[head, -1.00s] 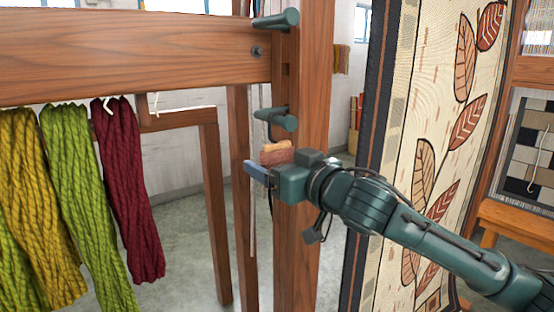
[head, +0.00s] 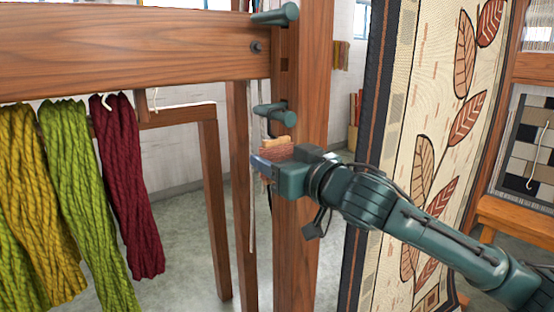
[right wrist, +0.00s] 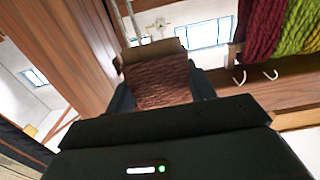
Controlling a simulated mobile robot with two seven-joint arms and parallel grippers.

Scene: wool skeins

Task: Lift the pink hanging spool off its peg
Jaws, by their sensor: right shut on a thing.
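The spool, a dull reddish-pink roll of yarn with a tan end (head: 278,150), is by the wooden post, just below the lower green-grey peg (head: 276,114). A thin cord seems to run between the peg and the spool, but its lower end is unclear. My right gripper (head: 272,164) comes from the right and is shut on the spool. In the right wrist view, the spool (right wrist: 160,84) sits between the two dark fingers, its tan end showing beyond them. The gripper hides part of the spool in the head view. My left gripper is not in view.
Another peg (head: 275,15) stands higher on the post (head: 305,80). Yellow, green and dark red skeins (head: 128,190) hang from the wooden beam (head: 130,58) at the left. A leaf-patterned rug (head: 420,110) hangs close to my right arm.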

